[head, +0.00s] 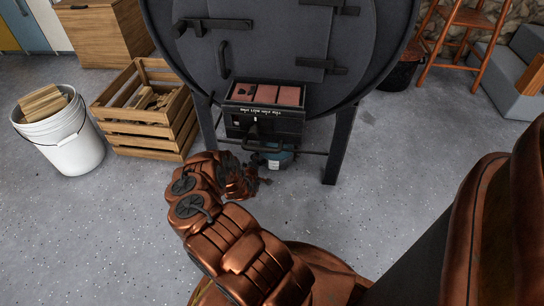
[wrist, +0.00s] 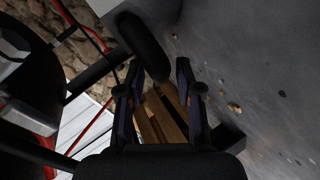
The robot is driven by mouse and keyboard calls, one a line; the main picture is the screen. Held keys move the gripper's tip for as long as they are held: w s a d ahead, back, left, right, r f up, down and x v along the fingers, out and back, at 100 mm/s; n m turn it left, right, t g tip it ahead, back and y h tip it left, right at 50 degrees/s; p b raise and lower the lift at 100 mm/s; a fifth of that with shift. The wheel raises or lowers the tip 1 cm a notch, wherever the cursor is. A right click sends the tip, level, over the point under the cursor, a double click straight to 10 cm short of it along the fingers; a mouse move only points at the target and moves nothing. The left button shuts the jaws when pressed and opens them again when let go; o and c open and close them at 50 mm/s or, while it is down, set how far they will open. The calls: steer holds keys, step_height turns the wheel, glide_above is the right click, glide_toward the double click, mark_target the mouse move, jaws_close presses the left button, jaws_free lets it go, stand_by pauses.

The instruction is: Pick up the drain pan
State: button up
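No pan can be made out with certainty. A blue and white object (head: 273,157) sits on the floor under the stove, partly hidden by the dark box above it; I cannot tell whether it is the drain pan. My gripper (head: 250,182) is low in front of the stove, just left of and nearer than that object. In the wrist view my gripper (wrist: 157,78) has its two fingers apart, with nothing seen held between them. A dark rounded shape (wrist: 145,45) lies near the fingertips.
The black barrel stove (head: 270,45) stands on legs, with a dark drawer box (head: 262,124) low at its front. A wooden crate (head: 145,142) and a white bucket (head: 75,150) stand left. Floor at the front left is clear.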

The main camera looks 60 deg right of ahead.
jaws_close()
stand_by(0.4)
